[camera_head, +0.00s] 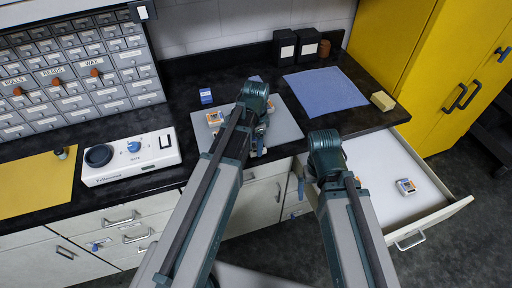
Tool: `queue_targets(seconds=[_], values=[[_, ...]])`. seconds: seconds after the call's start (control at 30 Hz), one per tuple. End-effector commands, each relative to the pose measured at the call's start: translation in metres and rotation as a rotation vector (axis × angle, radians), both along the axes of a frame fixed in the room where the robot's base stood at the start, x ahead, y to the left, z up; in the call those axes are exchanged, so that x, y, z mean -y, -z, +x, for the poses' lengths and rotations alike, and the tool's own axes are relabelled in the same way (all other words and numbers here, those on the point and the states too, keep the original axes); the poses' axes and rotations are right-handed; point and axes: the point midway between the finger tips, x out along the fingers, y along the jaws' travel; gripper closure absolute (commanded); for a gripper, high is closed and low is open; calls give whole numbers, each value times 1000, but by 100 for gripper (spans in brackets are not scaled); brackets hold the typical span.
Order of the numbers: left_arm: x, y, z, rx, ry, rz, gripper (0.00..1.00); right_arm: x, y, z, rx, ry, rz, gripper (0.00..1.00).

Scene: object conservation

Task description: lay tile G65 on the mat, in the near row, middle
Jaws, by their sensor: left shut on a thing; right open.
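The grey mat (288,122) lies on the black counter in the middle. A white, orange and blue tile (214,118) lies at its left side. My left gripper (264,118) is over the mat and shut on a tile, mostly hidden behind the gripper and arm. Another similar tile (406,186) lies in the open drawer (372,160) at the right. My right gripper (312,178) is open at the left side of that drawer; its fingers are partly hidden. The tile labels are too small to read, so I cannot tell which is G65.
A blue cloth (325,91) and a cream block (383,101) lie right of the mat. A small blue box (206,96) stands behind it. A white device (130,157) and a yellow sheet (36,184) are at the left. Black boxes (284,47) stand at the back.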

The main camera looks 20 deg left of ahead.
Motion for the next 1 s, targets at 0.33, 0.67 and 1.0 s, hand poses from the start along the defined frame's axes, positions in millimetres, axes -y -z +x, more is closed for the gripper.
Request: queue_targets(seconds=[0.33, 0.67, 1.0], values=[[0, -5, 0, 0, 0, 0, 100, 0, -5, 0, 0, 0, 0, 0], [0, -37, 0, 0, 0, 0, 100, 0, -37, 0, 0, 0, 0, 0], [56, -43, -47, 0, 6, 0, 100, 0, -43, 0, 0, 0, 0, 0]])
